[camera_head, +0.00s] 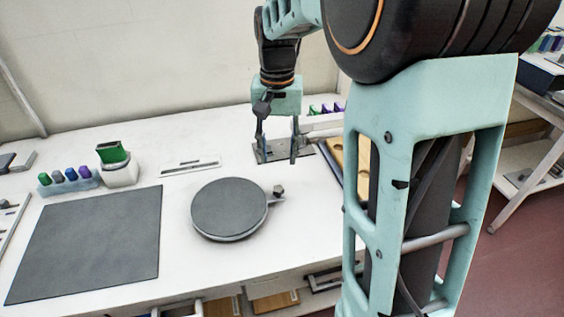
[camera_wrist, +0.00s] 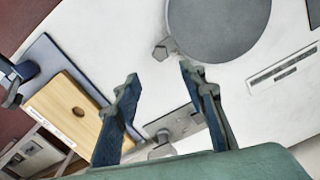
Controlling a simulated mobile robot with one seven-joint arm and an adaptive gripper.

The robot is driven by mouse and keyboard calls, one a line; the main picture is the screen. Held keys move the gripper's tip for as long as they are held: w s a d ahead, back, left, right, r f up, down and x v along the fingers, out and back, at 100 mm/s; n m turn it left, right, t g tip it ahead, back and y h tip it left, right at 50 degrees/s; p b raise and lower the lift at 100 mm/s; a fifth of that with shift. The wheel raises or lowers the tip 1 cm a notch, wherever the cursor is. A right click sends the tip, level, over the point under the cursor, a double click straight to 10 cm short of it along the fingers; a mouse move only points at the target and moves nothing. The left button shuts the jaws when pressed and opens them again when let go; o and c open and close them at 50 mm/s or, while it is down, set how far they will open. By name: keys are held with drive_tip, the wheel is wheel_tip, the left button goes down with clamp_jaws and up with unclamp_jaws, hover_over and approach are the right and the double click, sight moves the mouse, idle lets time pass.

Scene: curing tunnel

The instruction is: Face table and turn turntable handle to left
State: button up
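The turntable (camera_head: 229,208) is a round dark grey disc on the white table (camera_head: 180,255). Its short handle, with a small grey knob (camera_head: 278,190), sticks out to the right in the head view. In the wrist view the disc (camera_wrist: 220,25) is at the top and the knob (camera_wrist: 163,49) is at its lower left. My gripper (camera_head: 277,158) is open and empty, pointing down above the back part of the table, behind the knob. In the wrist view its two fingers (camera_wrist: 158,82) are spread apart, with the knob beyond the fingertips and not between them.
A dark mat (camera_head: 90,245) lies left of the turntable. Behind it are small colored bottles (camera_head: 70,175) and a white holder with a green top (camera_head: 118,165). A metal plate (camera_head: 270,150) lies below my gripper. A wooden board (camera_wrist: 70,108) is to the right in the head view.

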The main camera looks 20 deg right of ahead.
sight(278, 189)
wheel_tip(278, 189, down, 11)
drive_tip(key=shift+s+r+b, duration=0.1)
drive_tip(key=shift+b, duration=0.4)
drive_tip(key=shift+c, duration=0.2)
clamp_jaws()
